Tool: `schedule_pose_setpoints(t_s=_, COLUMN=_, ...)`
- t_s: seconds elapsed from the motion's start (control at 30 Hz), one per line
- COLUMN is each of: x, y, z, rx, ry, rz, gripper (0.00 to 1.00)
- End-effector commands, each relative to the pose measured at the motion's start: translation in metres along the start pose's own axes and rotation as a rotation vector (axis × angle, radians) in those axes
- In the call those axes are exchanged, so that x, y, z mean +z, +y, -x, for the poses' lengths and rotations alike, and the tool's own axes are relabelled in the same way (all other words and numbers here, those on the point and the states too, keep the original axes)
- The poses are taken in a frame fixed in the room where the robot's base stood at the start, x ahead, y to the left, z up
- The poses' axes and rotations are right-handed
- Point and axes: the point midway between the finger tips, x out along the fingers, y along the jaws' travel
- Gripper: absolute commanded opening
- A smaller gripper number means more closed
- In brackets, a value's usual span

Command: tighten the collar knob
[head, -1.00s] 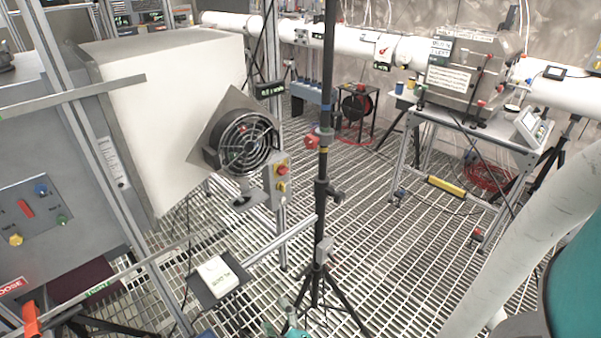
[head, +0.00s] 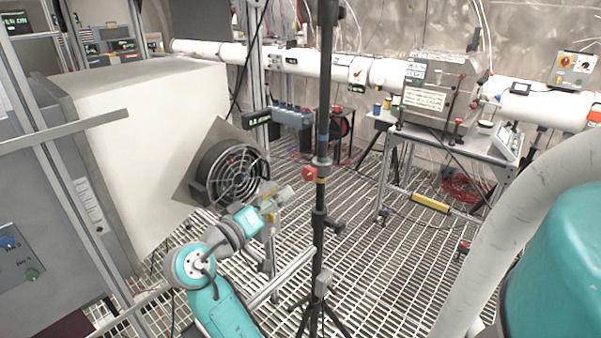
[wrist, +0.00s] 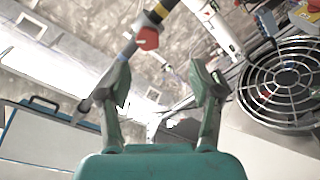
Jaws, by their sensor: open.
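The red collar knob (head: 309,173) sits on a collar partway up the dark tripod pole (head: 319,225), beside a yellow band. In the wrist view the red knob (wrist: 147,38) shows beyond the fingertips, left of the middle of the gap. My gripper (head: 284,196) is open and empty, just left of the pole and slightly below the knob's height in the head view. In the wrist view the two fingers of my gripper (wrist: 162,78) stand wide apart. They appear clear of the knob. The exact distance in depth is hard to tell.
A round fan (head: 232,172) on a large white box stands close left of my gripper. A long white pipe (head: 385,75) crosses the back. A steel workbench (head: 450,140) with a grey box stands at right. Open grating floor lies between the pole and the workbench.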

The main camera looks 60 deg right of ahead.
Motion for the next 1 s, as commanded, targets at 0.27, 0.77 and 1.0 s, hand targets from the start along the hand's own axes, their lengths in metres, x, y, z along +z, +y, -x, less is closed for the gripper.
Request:
schedule_pose_setpoints(t_s=0.27, x=-0.007, y=0.018, z=-0.010, rx=0.052, ry=-0.065, rz=-0.038, gripper=0.65)
schedule_pose_setpoints(t_s=0.77, x=-0.001, y=0.022, z=-0.089, rx=0.051, ry=-0.064, rz=-0.037, gripper=0.65)
schedule_pose_setpoints(t_s=1.0, x=-0.001, y=0.022, z=-0.108, rx=0.049, ry=-0.062, rz=-0.037, gripper=0.65)
